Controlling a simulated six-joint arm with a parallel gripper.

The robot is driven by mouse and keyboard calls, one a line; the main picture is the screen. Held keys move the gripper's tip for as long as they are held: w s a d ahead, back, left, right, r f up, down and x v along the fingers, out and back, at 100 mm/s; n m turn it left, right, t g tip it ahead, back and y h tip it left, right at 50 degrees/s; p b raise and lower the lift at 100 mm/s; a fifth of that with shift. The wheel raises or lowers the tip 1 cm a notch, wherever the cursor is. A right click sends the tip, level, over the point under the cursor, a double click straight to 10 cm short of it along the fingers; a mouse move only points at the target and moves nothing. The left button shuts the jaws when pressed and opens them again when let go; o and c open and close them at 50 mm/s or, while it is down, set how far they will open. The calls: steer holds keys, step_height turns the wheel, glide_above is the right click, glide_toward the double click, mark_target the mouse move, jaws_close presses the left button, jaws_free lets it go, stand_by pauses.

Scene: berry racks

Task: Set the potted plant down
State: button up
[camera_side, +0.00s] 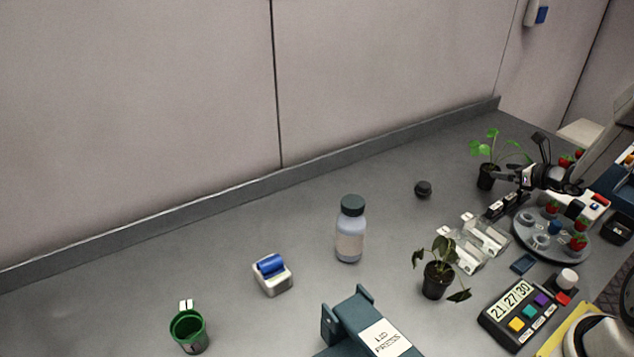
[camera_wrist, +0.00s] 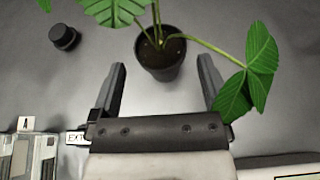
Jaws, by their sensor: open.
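A bright green potted plant in a black pot stands upright on the grey bench near the back wall, at the right of the side view (camera_side: 486,178). In the wrist view its pot (camera_wrist: 160,60) lies just beyond and between my fingertips, with leaves spreading to both sides. My gripper (camera_wrist: 162,78) is open, its two fingers apart and not touching the pot. In the side view my gripper (camera_side: 520,177) is right beside this plant. A second potted plant (camera_side: 437,281), with darker drooping leaves, stands on the bench nearer the camera.
A black knob-like object (camera_side: 423,189) sits left of the green plant. A round grey tray (camera_side: 550,243) with cups and strawberries and clear racks (camera_side: 474,240) stand near my arm. A bottle (camera_side: 350,230) is mid-bench. The bench at left is mostly clear.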

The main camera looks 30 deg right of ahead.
steer(key=shift+v, duration=1.25)
steer(key=a+r+n+g+y, duration=0.2)
steer(key=a+n+g+y, duration=0.45)
steer(key=a+n, duration=1.35)
steer(key=shift+s+a+r+n+g+h, duration=0.7)
steer(key=shift+s+a+n+h, duration=0.65)
steer(key=shift+a+n, duration=1.5)
steer(key=shift+s+a+r+n+g+h, duration=0.75)
steer(key=shift+s+a+n, duration=1.05)
steer(key=shift+a+n, duration=1.05)
steer(key=shift+s+a+r+n+g+h, duration=0.65)
steer(key=shift+s+a+n+h, duration=0.75)
steer(key=shift+a+n, duration=1.4)
